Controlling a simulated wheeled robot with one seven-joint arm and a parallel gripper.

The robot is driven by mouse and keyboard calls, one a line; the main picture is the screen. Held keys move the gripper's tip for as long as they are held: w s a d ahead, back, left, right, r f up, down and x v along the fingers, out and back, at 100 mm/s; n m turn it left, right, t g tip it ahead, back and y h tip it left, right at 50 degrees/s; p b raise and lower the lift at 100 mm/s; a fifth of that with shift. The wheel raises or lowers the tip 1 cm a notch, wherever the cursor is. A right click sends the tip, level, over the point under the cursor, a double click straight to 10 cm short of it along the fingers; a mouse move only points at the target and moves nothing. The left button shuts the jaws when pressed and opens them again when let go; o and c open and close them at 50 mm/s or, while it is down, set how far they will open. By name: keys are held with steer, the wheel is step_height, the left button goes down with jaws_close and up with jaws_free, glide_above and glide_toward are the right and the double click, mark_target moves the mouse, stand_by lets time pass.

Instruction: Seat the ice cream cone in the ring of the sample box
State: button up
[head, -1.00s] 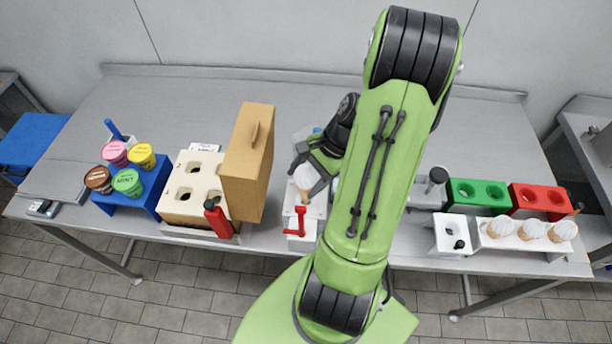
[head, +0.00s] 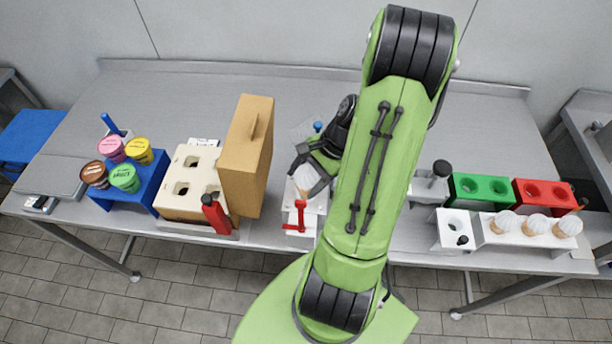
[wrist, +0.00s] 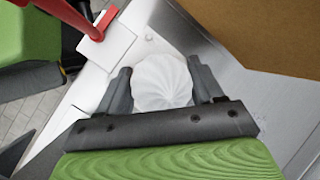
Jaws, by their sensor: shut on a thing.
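My gripper (wrist: 160,75) is shut on an ice cream cone (head: 306,179), with one dark finger on each side of it. The cone's white swirled top (wrist: 162,85) shows in the wrist view. The cone looks about upright, over or in a white box (head: 311,208) with a red lever (head: 300,216), apparently the sample box. In the wrist view the white box (wrist: 103,62) lies beyond the fingers. The ring is hidden, so I cannot tell whether the cone sits in it.
A tall brown case (head: 246,165) stands close left of the gripper. Further left are a cream holed block (head: 190,175) and a blue rack (head: 150,190) of tubs. At right are a white rack (head: 512,238) with cones, and green (head: 480,189) and red (head: 543,193) holders.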

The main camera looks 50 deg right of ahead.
steer(key=shift+f, duration=0.4)
steer(key=o, duration=0.9)
steer(key=shift+r, duration=0.15)
steer(key=s+d, duration=0.2)
steer(key=d, duration=0.1)
steer(key=s+d, duration=0.2)
steer(key=d, duration=0.2)
steer(key=s+d, duration=0.2)
steer(key=d, duration=0.2)
steer(key=shift+s+r, duration=0.1)
steer(key=shift+r, duration=0.3)
